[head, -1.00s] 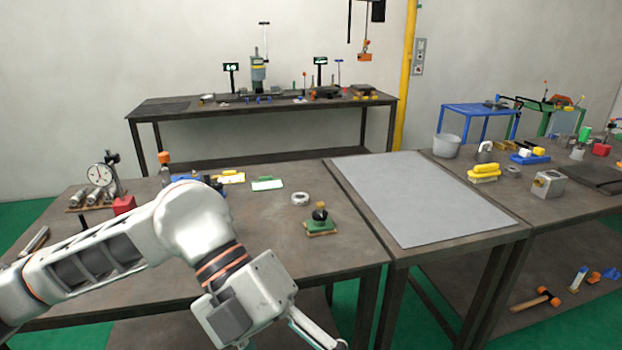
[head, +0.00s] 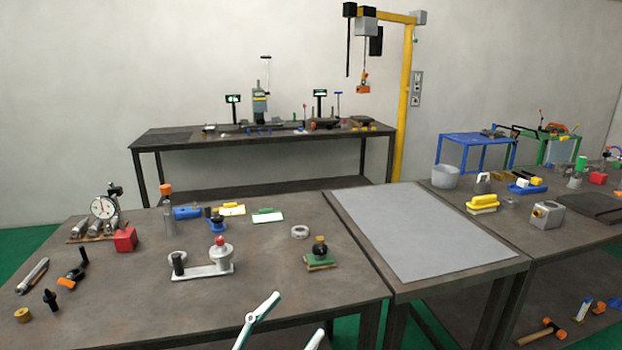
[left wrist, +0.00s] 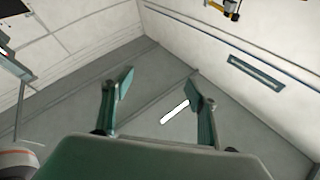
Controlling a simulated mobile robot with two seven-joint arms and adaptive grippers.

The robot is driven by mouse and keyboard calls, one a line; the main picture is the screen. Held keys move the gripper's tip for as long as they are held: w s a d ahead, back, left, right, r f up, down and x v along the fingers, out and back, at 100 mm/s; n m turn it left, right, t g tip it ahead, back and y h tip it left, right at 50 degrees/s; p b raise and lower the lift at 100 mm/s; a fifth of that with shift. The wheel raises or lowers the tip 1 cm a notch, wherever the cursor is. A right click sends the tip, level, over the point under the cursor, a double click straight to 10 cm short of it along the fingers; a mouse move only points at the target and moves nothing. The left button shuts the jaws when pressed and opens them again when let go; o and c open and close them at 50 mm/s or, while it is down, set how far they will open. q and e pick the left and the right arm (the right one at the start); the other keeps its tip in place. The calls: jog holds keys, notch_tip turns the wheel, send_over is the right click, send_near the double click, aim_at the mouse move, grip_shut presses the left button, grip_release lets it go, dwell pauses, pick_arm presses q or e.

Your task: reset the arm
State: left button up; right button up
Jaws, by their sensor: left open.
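In the head view my left gripper (head: 297,314) shows only at the bottom edge, in front of the near bench's front edge. Its two pale fingers are spread apart, with nothing between them. In the left wrist view the left gripper (left wrist: 157,86) also stands open and empty, with grey floor and pale walls beyond it. A grey plate with a round, red-topped fixture (head: 220,257) and a dark-topped post lies on the near bench (head: 150,300), well clear of the gripper. My right gripper is not in view.
The bench also holds a dial gauge (head: 103,208), a red block (head: 125,239), a metal ring (head: 300,231) and a green-based piece (head: 320,256). A grey mat (head: 420,230) to the right is bare. A yellow crane post (head: 404,110) stands behind.

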pick_arm(q)
jog(key=s+a+f+n+y, duration=0.1)
jog(key=a+f+n+y, duration=0.15)
jog(key=f, duration=0.45)
jog(key=s+a+f+n+g+y, duration=0.15)
jog(key=a+f+y, duration=0.25)
jog(key=f, duration=0.4)
jog(key=s+a+f+n+y, duration=0.1)
jog(key=a+f+n+y, duration=0.25)
jog(key=f, duration=0.35)
jog(key=s+a+f+g+y, duration=0.1)
jog(key=s+a+f+g, duration=0.1)
jog(key=s+f, duration=0.4)
jog(key=s+a+f+g+y, duration=0.2)
jog(key=s+f, duration=0.4)
jog(key=f, duration=0.3)
jog(key=a+g, duration=0.1)
jog(key=a, duration=0.1)
jog(key=shift+s+a+n, duration=0.2)
jog(key=shift+a+n, duration=0.1)
jog(key=shift+n, duration=0.05)
